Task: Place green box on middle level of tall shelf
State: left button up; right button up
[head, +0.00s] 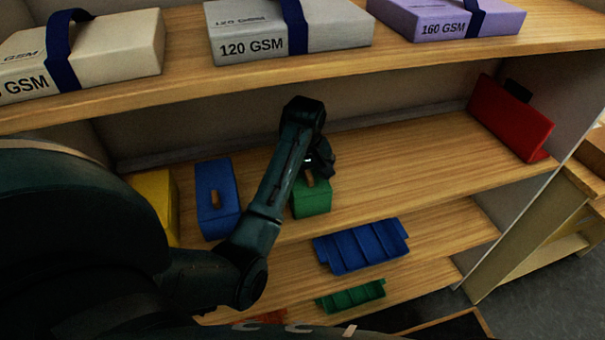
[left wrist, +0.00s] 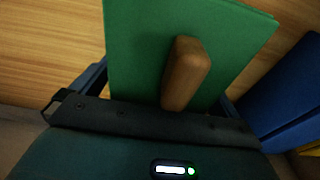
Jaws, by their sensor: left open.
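The green box (head: 313,201) stands on the middle level (head: 400,180) of the tall shelf, right of a blue box. A wooden handle (left wrist: 186,73) sticks out from its face. In the left wrist view the green box (left wrist: 140,50) is directly ahead, between the two finger sides. My left gripper (head: 312,172) is at the green box, open around it. The fingertips are mostly hidden behind the box and the wrist. My right gripper is not in view.
A blue box (head: 217,198) and a yellow box (head: 155,200) stand to the left. A red box (head: 510,118) leans at the right end. Blue (head: 361,246) and green (head: 351,295) trays lie on lower levels. Paper packs (head: 290,30) fill the level above. The middle level is clear between green and red boxes.

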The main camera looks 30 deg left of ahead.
pick_arm(q)
notch_tip(320, 180, up, 3)
jog(key=shift+d+r, duration=0.1)
jog(key=shift+d, duration=0.05)
jog(key=shift+w+d+r, duration=0.1)
jog(key=shift+w+r, duration=0.05)
jog(key=shift+r, duration=0.55)
jog(key=shift+s+d+r+b, duration=0.1)
jog(key=shift+s+r+b, duration=0.15)
jog(key=shift+r+b, duration=0.1)
jog(key=shift+s+r+p, duration=0.2)
jog(key=shift+r+p, duration=0.15)
jog(key=shift+r, duration=0.9)
